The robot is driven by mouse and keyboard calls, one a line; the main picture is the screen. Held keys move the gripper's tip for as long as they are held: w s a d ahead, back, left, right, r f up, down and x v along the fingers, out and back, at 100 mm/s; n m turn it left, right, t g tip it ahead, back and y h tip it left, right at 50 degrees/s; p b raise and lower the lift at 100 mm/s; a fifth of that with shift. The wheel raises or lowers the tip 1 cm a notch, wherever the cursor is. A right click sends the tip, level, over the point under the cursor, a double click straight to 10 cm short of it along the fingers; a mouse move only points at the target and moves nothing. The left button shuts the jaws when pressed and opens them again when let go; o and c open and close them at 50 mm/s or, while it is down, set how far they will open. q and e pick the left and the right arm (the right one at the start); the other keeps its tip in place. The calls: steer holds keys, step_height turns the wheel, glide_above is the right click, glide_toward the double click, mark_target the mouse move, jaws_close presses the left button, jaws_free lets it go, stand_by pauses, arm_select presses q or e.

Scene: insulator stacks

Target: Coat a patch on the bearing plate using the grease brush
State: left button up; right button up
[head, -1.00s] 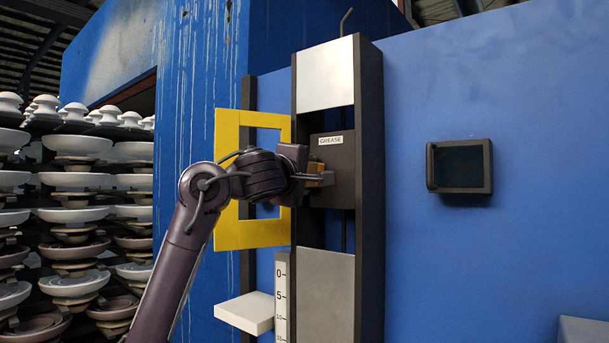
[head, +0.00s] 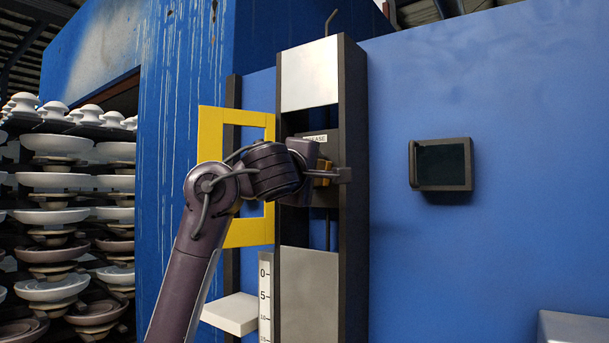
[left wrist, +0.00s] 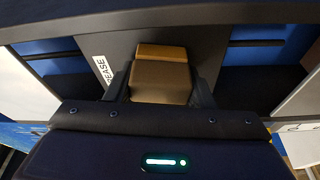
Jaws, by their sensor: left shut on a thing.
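My left gripper (head: 335,175) is in front of the dark plate (head: 327,200) labelled GREASE, between the two dark uprights. In the left wrist view its fingers (left wrist: 162,90) are shut on the grease brush (left wrist: 160,80), a tan block with an orange-brown far end. The brush also shows in the head view as a small orange piece (head: 322,168) at the fingers. The GREASE plate (left wrist: 122,55) fills the area behind the brush. Whether the brush touches the plate cannot be told. The wrist partly covers the GREASE label. My right gripper is not in view.
A yellow frame (head: 211,135) stands left of the uprights. Pale panels lie above (head: 309,75) and below (head: 308,295) the dark plate. A scale (head: 265,300) and white ledge (head: 230,314) are lower left. A dark box (head: 440,165) is on the blue wall. Insulator stacks (head: 55,215) stand left.

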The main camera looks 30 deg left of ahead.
arm_select(q)
steer(key=shift+d+r, duration=0.15)
steer(key=shift+d, duration=0.35)
steer(key=shift+d+r, duration=0.15)
steer(key=shift+d, duration=0.35)
steer(key=shift+a+r, duration=0.1)
steer(key=shift+r, duration=0.05)
steer(key=shift+w+a, duration=0.1)
steer(key=shift+a, duration=3.6)
steer(key=shift+d+r+b, duration=0.2)
steer(key=shift+d, duration=1.7)
steer(key=shift+d+r+b, duration=0.15)
steer(key=shift+d+r, duration=0.05)
steer(key=shift+d, duration=1.7)
